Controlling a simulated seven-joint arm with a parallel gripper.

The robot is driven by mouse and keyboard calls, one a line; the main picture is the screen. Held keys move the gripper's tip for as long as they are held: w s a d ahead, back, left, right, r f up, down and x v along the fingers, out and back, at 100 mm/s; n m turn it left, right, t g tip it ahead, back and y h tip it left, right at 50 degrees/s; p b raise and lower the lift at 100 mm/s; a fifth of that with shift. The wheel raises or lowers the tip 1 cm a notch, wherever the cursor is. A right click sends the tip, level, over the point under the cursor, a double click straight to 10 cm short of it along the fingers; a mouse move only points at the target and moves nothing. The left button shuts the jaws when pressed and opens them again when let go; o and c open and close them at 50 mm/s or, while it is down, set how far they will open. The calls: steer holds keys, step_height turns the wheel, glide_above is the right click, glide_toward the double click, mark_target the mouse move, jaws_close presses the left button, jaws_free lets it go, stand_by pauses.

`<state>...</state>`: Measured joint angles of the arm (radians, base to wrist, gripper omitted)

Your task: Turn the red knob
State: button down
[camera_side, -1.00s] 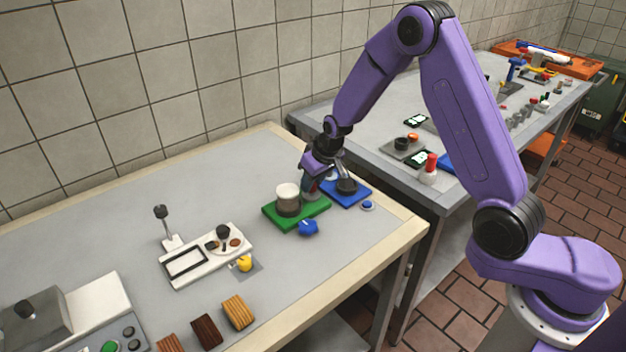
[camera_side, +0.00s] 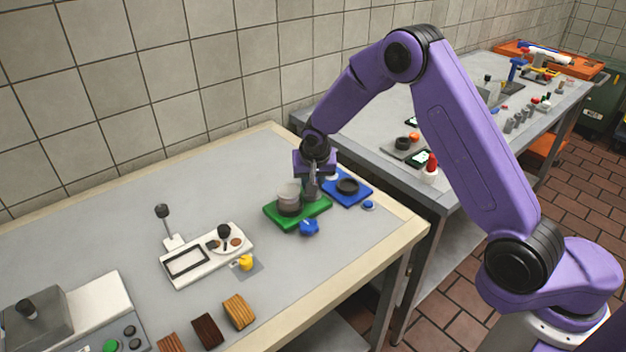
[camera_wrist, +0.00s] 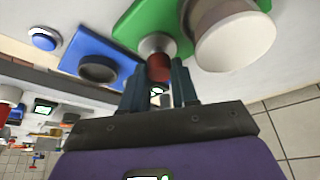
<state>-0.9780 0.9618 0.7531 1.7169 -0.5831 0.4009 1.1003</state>
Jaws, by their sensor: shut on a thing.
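The red knob (camera_wrist: 159,67) is a small red cylinder on a silver round base, seen in the wrist view on the green plate (camera_wrist: 137,22). The green plate (camera_side: 314,211) lies near the right end of the table in the side view. My gripper (camera_wrist: 160,76) has a finger on each side of the red knob and is shut on it. In the side view my gripper (camera_side: 311,193) points down over the plate's right part and the knob is hidden. A whitish cylinder (camera_side: 289,192) stands on the same plate, close to my fingers; it also shows in the wrist view (camera_wrist: 236,38).
A blue plate (camera_side: 359,197) with a black ring (camera_side: 347,186) lies just right of the green plate. A white panel (camera_side: 207,257) stands farther left. The table's back left is clear.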

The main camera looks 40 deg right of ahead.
steer(key=m+g+h, duration=0.1)
steer(key=m, duration=0.5)
steer(key=shift+w+a+m+g+h, duration=0.1)
steer(key=shift+w+m+g+h, duration=0.05)
steer(key=shift+m+g+h, duration=0.2)
steer(key=m+g, duration=0.2)
steer(key=m, duration=0.4)
steer(key=shift+w, duration=0.15)
steer(key=shift+a+g, duration=0.1)
steer(key=shift+g, duration=0.15)
steer(key=c, duration=1.1)
jaws_free()
steer(key=shift+c, duration=0.2)
steer(key=shift+r+h, duration=0.1)
steer(key=shift+h, duration=0.15)
steer(key=s+v, duration=0.1)
steer(key=v, duration=1.6)
steer(key=shift+w+r, duration=0.2)
steer(key=shift+w, duration=0.25)
